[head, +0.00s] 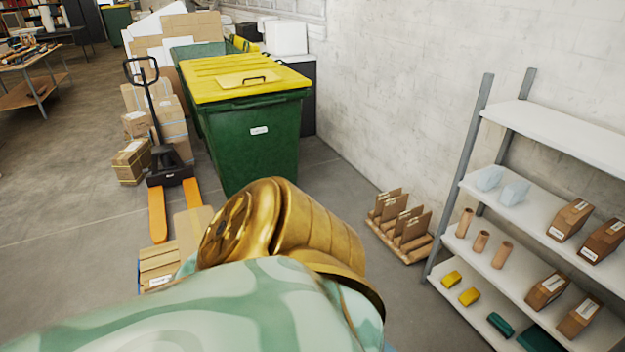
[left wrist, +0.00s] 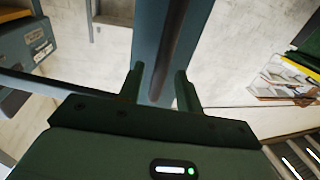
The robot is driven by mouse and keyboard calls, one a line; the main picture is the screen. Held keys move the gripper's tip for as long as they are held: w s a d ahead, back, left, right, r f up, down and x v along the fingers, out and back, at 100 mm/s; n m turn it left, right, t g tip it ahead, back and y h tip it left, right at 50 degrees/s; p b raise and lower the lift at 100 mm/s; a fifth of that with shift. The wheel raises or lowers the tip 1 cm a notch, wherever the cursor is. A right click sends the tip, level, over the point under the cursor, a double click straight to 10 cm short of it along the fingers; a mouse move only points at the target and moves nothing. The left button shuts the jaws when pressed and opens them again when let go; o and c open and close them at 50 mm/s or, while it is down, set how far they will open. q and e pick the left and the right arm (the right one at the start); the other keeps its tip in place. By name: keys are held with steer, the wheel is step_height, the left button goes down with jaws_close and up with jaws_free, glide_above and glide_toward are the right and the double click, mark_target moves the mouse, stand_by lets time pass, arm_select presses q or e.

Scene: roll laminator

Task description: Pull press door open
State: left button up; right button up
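My left gripper (left wrist: 160,84) shows in the left wrist view with its two dark fingers apart. A blue-grey upright panel (left wrist: 148,35), possibly the press door, runs down the picture just beyond the fingers. A dark bar along this panel, perhaps its handle, reaches down between the fingertips. I see no clear grip on it, and contact cannot be told. In the head view neither gripper shows. My own gold and green arm parts fill the lower middle there, and no press door can be made out.
A green bin with a yellow lid (head: 250,135) stands by the wall, beside a pallet jack (head: 160,155) and cardboard boxes (head: 132,160). A shelf rack (head: 540,125) stands at right. A blue-grey box with labels (left wrist: 28,60) is at left in the wrist view.

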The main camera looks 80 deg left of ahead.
arm_select(q)
steer(key=b+v, duration=0.4)
steer(key=v, duration=1)
steer(key=shift+w+f, duration=0.1)
steer(key=shift+w, duration=0.05)
